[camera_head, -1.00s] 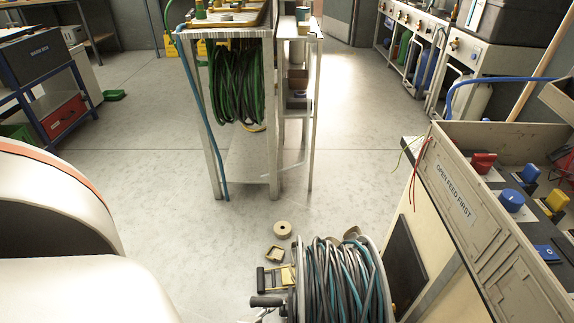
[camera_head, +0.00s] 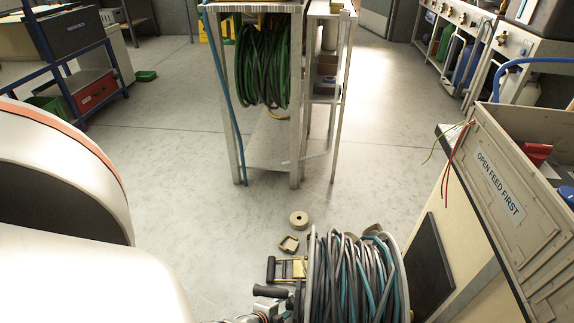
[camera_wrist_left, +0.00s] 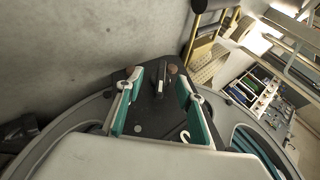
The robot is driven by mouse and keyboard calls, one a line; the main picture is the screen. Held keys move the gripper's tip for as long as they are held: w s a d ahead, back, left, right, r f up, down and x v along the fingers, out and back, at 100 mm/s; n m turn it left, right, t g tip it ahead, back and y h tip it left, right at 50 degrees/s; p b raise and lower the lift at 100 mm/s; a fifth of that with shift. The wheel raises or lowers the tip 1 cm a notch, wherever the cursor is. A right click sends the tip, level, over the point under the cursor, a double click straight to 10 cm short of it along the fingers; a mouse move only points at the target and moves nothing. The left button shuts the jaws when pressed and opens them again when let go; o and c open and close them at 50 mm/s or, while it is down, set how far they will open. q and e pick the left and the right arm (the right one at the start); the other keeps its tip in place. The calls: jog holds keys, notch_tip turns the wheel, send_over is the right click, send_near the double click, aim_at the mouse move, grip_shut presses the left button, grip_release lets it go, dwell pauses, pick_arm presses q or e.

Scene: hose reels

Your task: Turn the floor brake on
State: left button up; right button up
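A hose reel (camera_head: 358,280) wound with grey and teal hose stands at the bottom of the head view. Left of it, a yellow frame with a black bar (camera_head: 287,268) stands near the floor and may be the floor brake. It also shows at the top of the left wrist view (camera_wrist_left: 207,42). A black handle (camera_head: 270,292) sticks out from the reel's left side. My left gripper (camera_wrist_left: 160,112) is open, its teal-padded fingers apart over a dark plate with a short black lever (camera_wrist_left: 160,82) beyond. I cannot tell whether anything touches. My right gripper is not in view.
A roll (camera_head: 298,218) and a small tan block (camera_head: 288,244) lie on the floor behind the reel. A bin labelled OPEN FEED FIRST (camera_head: 498,186) is at the right. A metal stand with green hose (camera_head: 262,62) stands behind.

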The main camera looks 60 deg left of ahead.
pick_arm(q)
jog(key=c, duration=1)
jog(key=shift+s+f+t+y, duration=0.1)
jog(key=shift+f+t+y, duration=0.05)
jog(key=shift+t+y, duration=0.15)
jog(key=o, duration=1)
jog(key=shift+a, duration=0.1)
